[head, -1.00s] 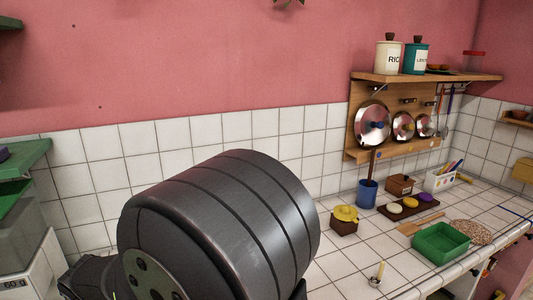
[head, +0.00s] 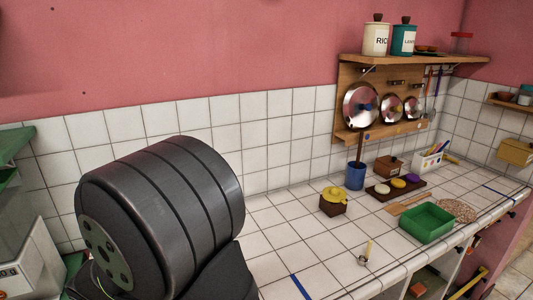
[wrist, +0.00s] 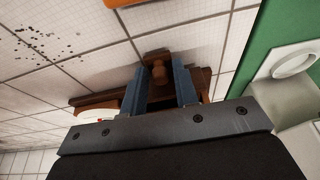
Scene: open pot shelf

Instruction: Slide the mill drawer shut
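In the wrist view, a brown wooden piece with a round knob (wrist: 158,73) lies just beyond and between my fingertips. It may be the mill drawer's front, but I cannot tell how far out it stands. My gripper (wrist: 159,84) has its two blue fingers apart, with a gap between them; contact with the wood is unclear. In the head view, my dark arm hides the gripper. A brown box with a yellow top (head: 333,202) and a brown box with a knob (head: 388,167) stand on the counter; I cannot tell which, if either, is the mill.
The wrist view shows a white round thing (wrist: 96,115) at left, a green surface (wrist: 286,32) at right and dark specks on the tiles. On the counter are a blue pot (head: 355,177), a green tray (head: 427,222) and a candle holder (head: 363,259).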

